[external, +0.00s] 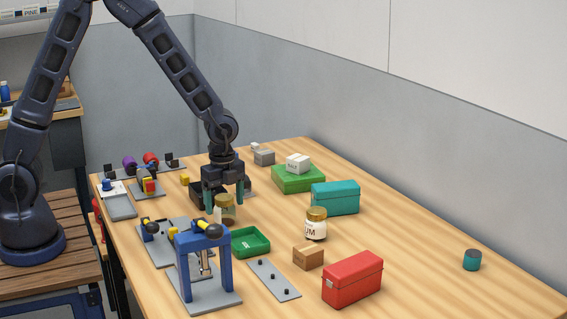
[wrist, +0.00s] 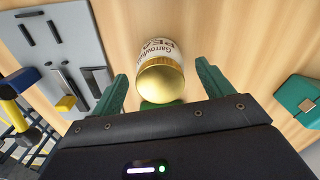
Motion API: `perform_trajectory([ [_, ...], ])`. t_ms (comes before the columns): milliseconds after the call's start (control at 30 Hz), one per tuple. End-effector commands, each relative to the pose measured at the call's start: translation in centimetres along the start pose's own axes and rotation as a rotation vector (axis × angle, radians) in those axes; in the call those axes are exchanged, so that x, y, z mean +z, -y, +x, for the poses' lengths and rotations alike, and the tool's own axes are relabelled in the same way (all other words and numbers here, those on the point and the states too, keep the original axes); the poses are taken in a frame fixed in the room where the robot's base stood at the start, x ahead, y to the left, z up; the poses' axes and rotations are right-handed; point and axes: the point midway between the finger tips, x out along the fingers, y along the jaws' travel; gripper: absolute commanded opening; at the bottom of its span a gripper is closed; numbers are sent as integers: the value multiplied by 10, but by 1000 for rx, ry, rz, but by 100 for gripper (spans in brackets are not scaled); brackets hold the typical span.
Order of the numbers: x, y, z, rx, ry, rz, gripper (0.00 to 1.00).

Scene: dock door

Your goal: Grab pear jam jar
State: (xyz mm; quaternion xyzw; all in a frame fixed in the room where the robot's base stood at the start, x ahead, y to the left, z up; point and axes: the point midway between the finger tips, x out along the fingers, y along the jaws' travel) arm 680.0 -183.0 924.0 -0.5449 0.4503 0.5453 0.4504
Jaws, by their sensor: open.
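The pear jam jar (external: 225,212) stands upright on the wooden table below my gripper (external: 225,197). In the wrist view the jar (wrist: 163,74) shows its gold lid and a white label, partly readable as "PEA". My gripper (wrist: 162,78) is open, with one green finger on each side of the jar and visible gaps between. The fingers reach down around the lid from above. A second jar (external: 316,226), gold-lidded with a label ending in "UM", stands to the right, apart from my gripper.
A green tray (external: 249,243) and a blue press-like stand (external: 203,262) are in front of the jar. A teal box (external: 335,198), a red box (external: 352,280) and a cardboard box (external: 308,256) stand to the right. A green box (external: 298,179) is behind. The table's right side is mostly clear.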

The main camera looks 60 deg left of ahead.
Motion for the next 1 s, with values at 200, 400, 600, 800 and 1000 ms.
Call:
perform_trajectory([
  [200,0,1,19,0,0,-2,79],
  [400,0,1,20,-1,-1,-2,79],
  [600,0,1,20,-1,-1,-1,52],
  [800,0,1,20,-2,-1,-1,22],
  [1000,0,1,19,-2,-1,-1,22],
])
